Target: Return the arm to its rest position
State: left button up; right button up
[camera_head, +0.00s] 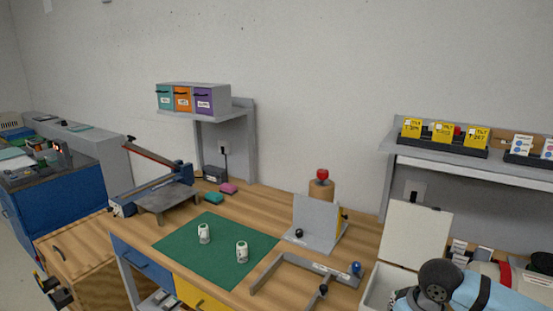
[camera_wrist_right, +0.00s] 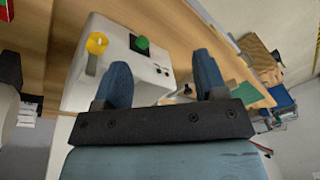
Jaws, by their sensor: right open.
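My right arm (camera_head: 465,292), light blue with dark joints, enters at the lower right of the head view. Its gripper is outside that view. In the right wrist view my right gripper (camera_wrist_right: 164,78) is open, its two blue fingers wide apart with nothing held between them. A white box (camera_wrist_right: 152,72) with a green button and a yellow knob shows beyond the fingers; I cannot tell the gap to it. My left gripper cannot be made out in either view.
Two white cylinders (camera_head: 204,233) stand on the green mat (camera_head: 180,246). A white bin with a raised lid (camera_head: 415,235) is beside my right arm. A grey angled bracket (camera_head: 318,222) and a grey frame (camera_head: 275,273) occupy the bench. A shelf (camera_head: 480,167) overhangs at right.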

jog(key=s+a+f+t+y+p, duration=0.3)
jog(key=s+a+f+t+y, duration=0.2)
jog(key=a+f, duration=0.55)
pick_arm(q)
notch_tip(320, 180, up, 6)
jog(key=p, duration=0.2)
jog(key=shift+a+f+p, duration=0.1)
jog(key=shift+a+p, duration=0.05)
jog(key=shift+p, duration=0.15)
pick_arm(e)
jog(key=s+d+f+t+h, duration=0.1)
jog(key=s+f+t, duration=0.1)
jog(key=s, duration=0.5)
jog(key=s+d+f+t+h, duration=0.2)
jog(key=s, duration=0.6)
jog(key=shift+d+f+m+t+h, duration=0.3)
jog(key=shift+f+m+t, duration=0.1)
